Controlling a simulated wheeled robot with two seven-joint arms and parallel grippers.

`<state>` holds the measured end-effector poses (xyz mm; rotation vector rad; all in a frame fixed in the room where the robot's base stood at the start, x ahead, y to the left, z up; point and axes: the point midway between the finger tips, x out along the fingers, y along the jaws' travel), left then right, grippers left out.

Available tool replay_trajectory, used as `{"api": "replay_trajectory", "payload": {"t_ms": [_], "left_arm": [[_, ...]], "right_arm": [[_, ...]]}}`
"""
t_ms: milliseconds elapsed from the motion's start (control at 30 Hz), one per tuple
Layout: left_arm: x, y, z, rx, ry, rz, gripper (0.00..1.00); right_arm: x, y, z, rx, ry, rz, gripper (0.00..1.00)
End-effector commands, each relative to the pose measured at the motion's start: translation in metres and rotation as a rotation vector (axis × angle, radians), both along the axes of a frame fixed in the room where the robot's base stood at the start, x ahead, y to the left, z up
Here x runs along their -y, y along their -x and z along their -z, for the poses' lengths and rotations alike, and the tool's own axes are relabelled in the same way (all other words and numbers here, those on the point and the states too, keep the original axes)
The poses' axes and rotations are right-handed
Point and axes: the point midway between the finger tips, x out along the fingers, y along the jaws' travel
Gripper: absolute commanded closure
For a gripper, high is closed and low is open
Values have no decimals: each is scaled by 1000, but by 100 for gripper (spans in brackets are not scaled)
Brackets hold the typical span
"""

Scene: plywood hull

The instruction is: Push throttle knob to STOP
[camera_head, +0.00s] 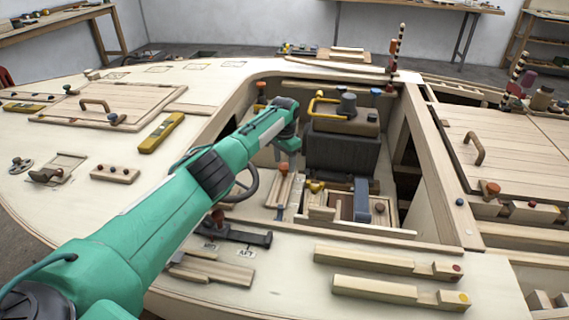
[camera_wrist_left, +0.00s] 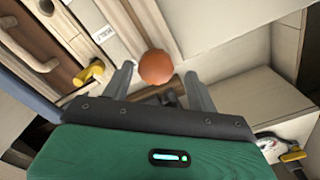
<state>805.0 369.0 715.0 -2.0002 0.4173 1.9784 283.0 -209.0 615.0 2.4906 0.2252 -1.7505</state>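The throttle knob is an orange-red ball. It shows in the left wrist view (camera_wrist_left: 156,67) and, small, in the head view (camera_head: 283,168) at the top of a wooden slotted plate (camera_head: 285,189) in the cockpit. My left gripper (camera_wrist_left: 159,70) is open, with one finger on each side of the ball in the picture. I cannot tell whether a finger touches it. In the head view my left gripper (camera_head: 287,155) hangs down just above the knob. A small white label (camera_wrist_left: 103,34) lies left of the knob; its text is too small to read surely. My right gripper is not in view.
A yellow-handled lever (camera_head: 315,186) and a blue upright part (camera_head: 361,200) stand right of the plate. A dark steering wheel (camera_head: 240,184) is at the left, partly behind my arm. The cockpit's wooden rim surrounds all this.

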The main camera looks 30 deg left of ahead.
Motion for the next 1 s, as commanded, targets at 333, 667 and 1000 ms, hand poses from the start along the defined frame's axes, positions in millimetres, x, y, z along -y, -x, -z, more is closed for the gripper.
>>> {"api": "replay_trajectory", "payload": {"t_ms": [333,667,1000], "left_arm": [[2,2,-1,-9,1,2,41],[1,2,-63,-6,2,2,41],[1,1,-124,-6,2,1,41]], "right_arm": [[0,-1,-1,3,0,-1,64],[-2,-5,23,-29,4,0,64],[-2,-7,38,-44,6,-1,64]]}}
